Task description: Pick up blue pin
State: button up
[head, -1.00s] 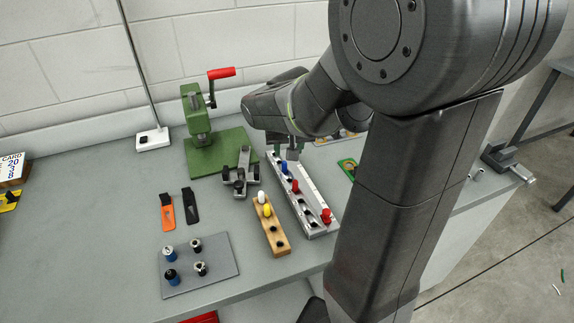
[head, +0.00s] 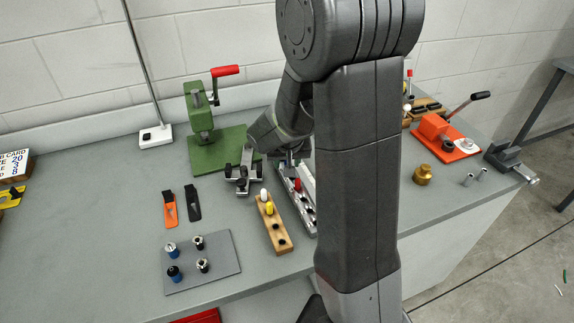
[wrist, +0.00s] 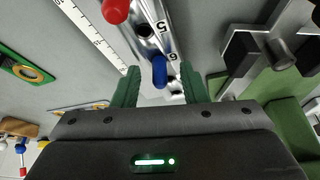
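The blue pin (wrist: 160,70) stands in a metal rack (wrist: 146,28) by the number 6 in the wrist view. My gripper (wrist: 158,76) is open, with one green finger on each side of the pin. A gap shows between the pin and each finger. In the head view, my arm covers most of the gripper and part of the rack (head: 308,207), and I cannot make out the blue pin there.
A red pin (head: 298,184) stands in the same rack. A wooden block (head: 274,238) with white and yellow pins is beside it. A grey fixture (head: 243,178) and green press (head: 201,120) stand close to the gripper.

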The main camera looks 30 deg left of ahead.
grip_shut()
